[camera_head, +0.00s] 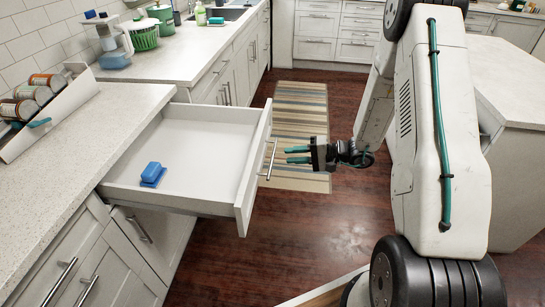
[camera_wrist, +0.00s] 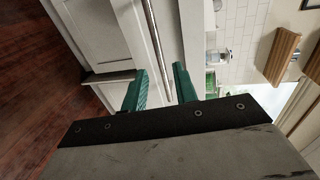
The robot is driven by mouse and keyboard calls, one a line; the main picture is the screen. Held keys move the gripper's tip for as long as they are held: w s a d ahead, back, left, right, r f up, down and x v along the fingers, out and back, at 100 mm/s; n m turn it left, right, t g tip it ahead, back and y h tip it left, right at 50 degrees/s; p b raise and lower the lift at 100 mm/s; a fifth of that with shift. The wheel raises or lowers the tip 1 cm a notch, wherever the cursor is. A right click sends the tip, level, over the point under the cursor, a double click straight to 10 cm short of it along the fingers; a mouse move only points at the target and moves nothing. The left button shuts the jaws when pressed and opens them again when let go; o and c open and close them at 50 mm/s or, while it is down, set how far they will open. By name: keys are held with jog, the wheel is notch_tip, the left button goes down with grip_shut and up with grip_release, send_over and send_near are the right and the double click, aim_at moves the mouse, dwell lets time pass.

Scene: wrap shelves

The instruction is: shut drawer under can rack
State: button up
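The white drawer (camera_head: 200,132) below the counter stands pulled far out, with a blue object (camera_head: 152,174) lying inside it. Its front panel (camera_head: 252,170) carries a vertical-looking metal bar handle (camera_head: 268,158); the handle also shows in the wrist view (camera_wrist: 155,35). The can rack (camera_head: 48,118) holds several cans on the counter at the left. My gripper (camera_head: 286,155) is open, its two green fingers apart and pointing at the drawer front near the handle.
Counters (camera_head: 75,150) run along the left, with a green basket (camera_head: 143,33) and a blender-like appliance (camera_head: 112,45) at the back. A striped rug (camera_head: 302,110) lies on the wooden floor behind my gripper. A white island (camera_head: 515,90) stands at the right.

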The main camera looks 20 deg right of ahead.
aim_at(272, 156)
jog(key=x, duration=0.7)
jog(key=shift+a+f, duration=0.1)
jog(key=shift+a, duration=0.05)
jog(key=shift+c, duration=0.3)
grip_shut()
